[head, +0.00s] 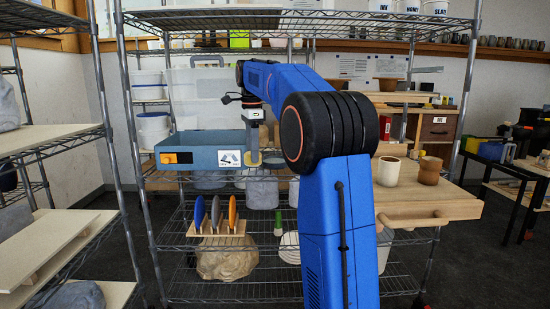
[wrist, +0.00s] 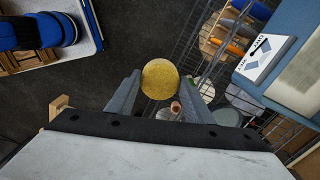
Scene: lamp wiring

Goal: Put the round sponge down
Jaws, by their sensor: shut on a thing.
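The round yellow sponge (wrist: 160,79) is between my gripper's fingertips (wrist: 160,84) in the wrist view, and the gripper is shut on it. In the head view my gripper (head: 252,148) points down in front of the right end of a blue-grey box, with the sponge (head: 252,163) at its tip. The sponge hangs in the air over the wire shelving, and no surface touches it in the wrist view.
The blue-grey box (head: 205,150) has an orange label and a white card. Below it, a wooden rack (head: 218,240) holds blue, grey and orange tools. To the right, a cream cup (head: 388,171) and a brown cup (head: 430,170) stand on a wooden board (head: 440,203).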

